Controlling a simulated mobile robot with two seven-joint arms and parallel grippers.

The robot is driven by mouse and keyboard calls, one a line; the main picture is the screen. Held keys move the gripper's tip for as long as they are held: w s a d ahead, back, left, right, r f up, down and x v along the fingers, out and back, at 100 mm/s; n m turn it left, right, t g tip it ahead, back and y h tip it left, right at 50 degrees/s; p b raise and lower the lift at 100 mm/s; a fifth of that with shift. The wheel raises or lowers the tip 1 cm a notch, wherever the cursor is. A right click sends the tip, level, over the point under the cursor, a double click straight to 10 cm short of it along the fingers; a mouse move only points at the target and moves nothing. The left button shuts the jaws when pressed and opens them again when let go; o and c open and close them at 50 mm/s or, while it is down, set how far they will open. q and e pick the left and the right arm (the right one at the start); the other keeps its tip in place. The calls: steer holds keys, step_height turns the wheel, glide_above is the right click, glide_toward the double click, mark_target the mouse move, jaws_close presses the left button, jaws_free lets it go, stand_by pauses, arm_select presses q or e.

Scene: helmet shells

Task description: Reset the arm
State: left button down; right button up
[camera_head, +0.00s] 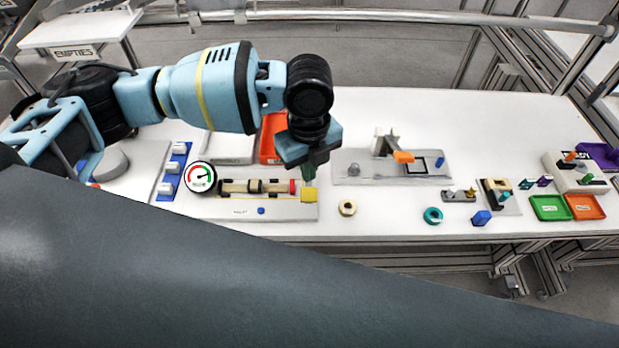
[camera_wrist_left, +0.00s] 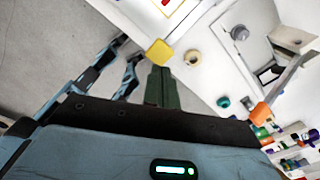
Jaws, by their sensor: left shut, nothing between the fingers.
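My left arm comes in from the left over the white table (camera_head: 400,215) and bends downward at the black wrist. My left gripper (camera_head: 309,172) points down above the right end of the grey gauge fixture (camera_head: 240,211), close to a yellow block (camera_head: 309,195). In the left wrist view the two dark green fingers (camera_wrist_left: 162,87) are together with nothing between them. The yellow block (camera_wrist_left: 159,52) shows just beyond their tips there; I cannot tell whether they touch it. My right gripper is in neither view.
Right of the gripper are a tan ring (camera_head: 347,208), a grey plate with an orange-tipped arm (camera_head: 403,157), a teal ring (camera_head: 433,216) and a blue block (camera_head: 481,218). Green (camera_head: 550,208) and orange (camera_head: 585,207) trays are at right.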

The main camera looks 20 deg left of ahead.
arm_select(q)
steer(key=shift+r, duration=0.3)
stand_by(0.4)
steer(key=s+d+f+n+t+h, duration=0.1)
steer(key=s+d+f+n+h, duration=0.55)
steer(key=s+d, duration=0.4)
steer(key=s+a+f+n+t+y, duration=0.1)
steer(key=s+a+f+n+y, duration=0.3)
steer(key=s+a+n, duration=0.6)
steer(key=s+a+f+n+y, duration=0.3)
steer(key=s+a+f+n, duration=0.3)
steer(key=a+n, duration=0.45)
steer(key=w+d+f+m+t+h, duration=0.1)
steer(key=w+f+m+t+h, duration=0.1)
steer(key=w+f+t, duration=0.4)
steer(key=shift+w+f+t, duration=0.3)
steer(key=shift+f+t, duration=0.5)
steer(key=shift+f, duration=1.15)
